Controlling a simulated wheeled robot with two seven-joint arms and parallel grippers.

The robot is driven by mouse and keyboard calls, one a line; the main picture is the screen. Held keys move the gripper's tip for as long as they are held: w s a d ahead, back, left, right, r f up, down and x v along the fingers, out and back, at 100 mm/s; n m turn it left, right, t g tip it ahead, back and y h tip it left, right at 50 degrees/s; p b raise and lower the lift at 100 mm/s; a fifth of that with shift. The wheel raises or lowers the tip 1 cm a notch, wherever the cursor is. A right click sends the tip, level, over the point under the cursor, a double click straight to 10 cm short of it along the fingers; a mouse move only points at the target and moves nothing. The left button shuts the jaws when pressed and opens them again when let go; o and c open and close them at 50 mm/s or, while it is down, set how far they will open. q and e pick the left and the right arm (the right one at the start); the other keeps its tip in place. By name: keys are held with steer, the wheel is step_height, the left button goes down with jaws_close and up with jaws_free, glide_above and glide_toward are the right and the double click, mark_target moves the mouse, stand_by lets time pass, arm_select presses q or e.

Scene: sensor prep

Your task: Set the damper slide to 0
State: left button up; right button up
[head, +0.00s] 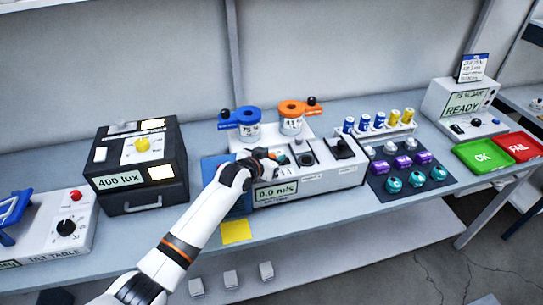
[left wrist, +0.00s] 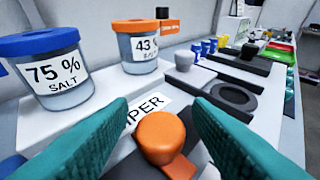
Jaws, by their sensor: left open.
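The damper slide's orange knob (left wrist: 160,138) stands in front of a label whose visible letters end in "MPER", in the left wrist view. My left gripper (left wrist: 160,104) is open, with one teal finger on each side of the knob. I see gaps between the knob and both fingers, so it is not gripped. In the head view my left gripper (head: 277,160) is over the left part of the white flow unit (head: 325,184), whose display (head: 276,192) reads 0.0 m/s. The arm hides most of the slide there, and I cannot read its scale. My right gripper is not in view.
Behind the slide stand a blue-lidded 75 % salt jar (left wrist: 55,75) and an orange-lidded 43 % jar (left wrist: 142,50). A round dark socket (left wrist: 233,97) lies to the right. A black 400 lux box (head: 143,165) stands left of my arm.

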arm_select(q)
steer(key=shift+c, duration=0.4)
jaws_close()
steer(key=a, duration=0.1)
steer(key=s+a+p, duration=0.1)
steer(key=a, duration=0.1)
steer(key=shift+a, duration=0.25)
steer(key=shift+s+a, duration=0.1)
steer(key=shift+a, duration=0.25)
steer(key=shift+f, duration=0.1)
steer(key=shift+o, duration=0.4)
jaws_free()
steer(key=shift+a, duration=0.2)
steer(key=shift+s, duration=0.1)
